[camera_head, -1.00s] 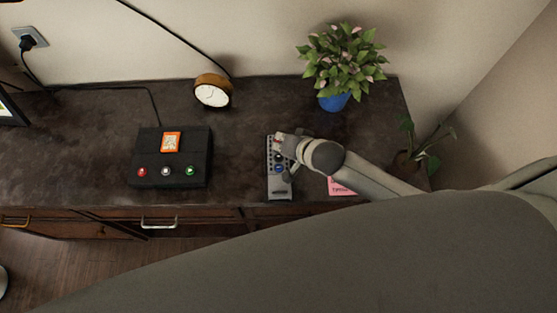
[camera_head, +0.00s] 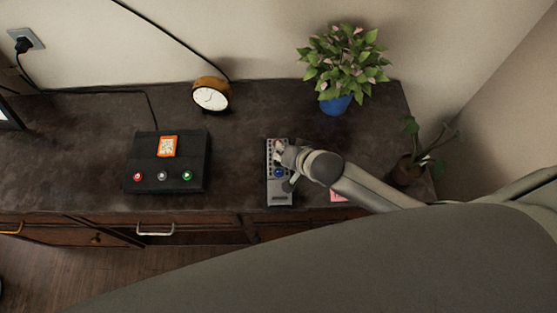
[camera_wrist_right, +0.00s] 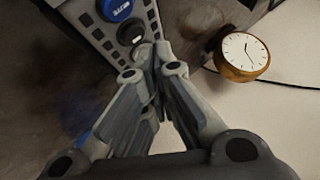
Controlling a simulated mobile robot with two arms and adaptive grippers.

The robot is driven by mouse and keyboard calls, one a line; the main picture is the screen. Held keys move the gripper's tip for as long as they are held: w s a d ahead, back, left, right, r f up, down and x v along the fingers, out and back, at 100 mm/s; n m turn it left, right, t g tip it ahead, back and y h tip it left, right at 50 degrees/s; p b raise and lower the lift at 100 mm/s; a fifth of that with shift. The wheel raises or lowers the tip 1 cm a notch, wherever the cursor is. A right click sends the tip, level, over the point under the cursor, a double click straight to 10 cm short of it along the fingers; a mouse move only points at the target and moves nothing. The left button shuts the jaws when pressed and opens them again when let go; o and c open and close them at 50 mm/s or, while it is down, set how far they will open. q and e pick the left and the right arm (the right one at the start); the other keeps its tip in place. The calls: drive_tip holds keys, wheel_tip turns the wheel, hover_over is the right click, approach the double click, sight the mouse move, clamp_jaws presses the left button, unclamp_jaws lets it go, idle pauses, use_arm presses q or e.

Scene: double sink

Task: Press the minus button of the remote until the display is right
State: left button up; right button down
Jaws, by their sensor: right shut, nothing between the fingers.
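The grey remote (camera_head: 279,197) lies on the dark cabinet top, with rows of small dark keys and a large blue button (camera_head: 279,172). My right gripper (camera_head: 288,158) is over its right side and hides part of it. In the right wrist view the remote (camera_wrist_right: 88,42) is at the top, with the blue button (camera_wrist_right: 115,9) and a round black button (camera_wrist_right: 130,32). The shut, empty fingertips (camera_wrist_right: 150,58) are close to the black button; I cannot tell whether they touch it. No minus sign or display reading is legible. My left gripper is not in view.
A round clock (camera_head: 211,95) and a blue-potted plant (camera_head: 337,104) stand behind. A pink note (camera_head: 339,196) lies right.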

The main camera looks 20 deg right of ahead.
drive_tip(key=shift+f, duration=0.15)
idle(0.7)
drive_tip(key=shift+f, duration=0.3)
drive_tip(key=shift+f, duration=0.45)
idle(0.8)
drive_tip(key=shift+r, duration=0.1)
drive_tip(key=shift+r+p, duration=0.75)
drive_tip(key=shift+p, duration=0.15)
drive_tip(key=shift+r, duration=0.1)
wheel_tip(320, 180, up, 5)
drive_tip(key=p, duration=0.5)
